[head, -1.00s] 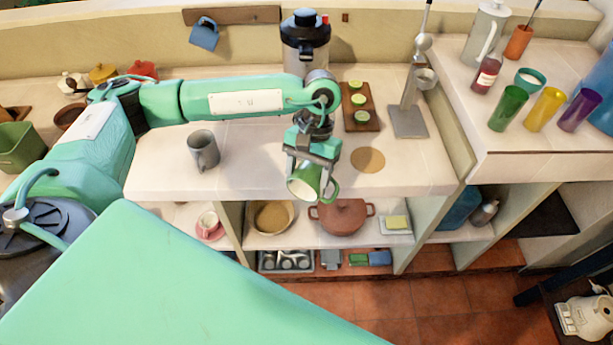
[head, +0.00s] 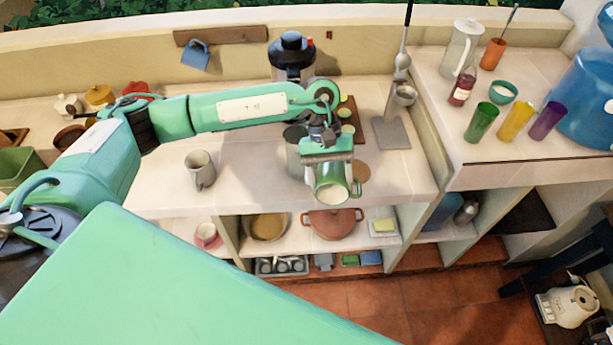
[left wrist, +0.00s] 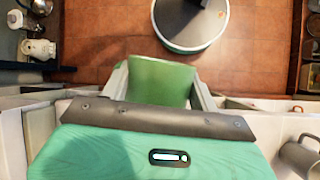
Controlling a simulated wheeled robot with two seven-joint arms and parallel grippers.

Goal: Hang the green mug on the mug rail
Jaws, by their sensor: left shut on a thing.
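The green mug (head: 331,190) is held by my left gripper (head: 329,170) in front of the counter's front edge. Its pale open mouth tips down toward the camera, and its handle is on the right. In the left wrist view the mug's green side (left wrist: 162,80) shows between the two fingers. The gripper's body hides the rest there. The mug rail (head: 222,36) is a brown wooden strip on the back wall, far from the gripper. A blue mug (head: 197,54) hangs from it toward its left end. My right gripper is not in view.
A grey mug (head: 200,170) stands on the counter left of the gripper. A dark-lidded flask (head: 292,55) stands at the back, right of the rail. A metal stand (head: 391,132) and a board (head: 348,120) are to the right. Counter space around the grey mug is clear.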

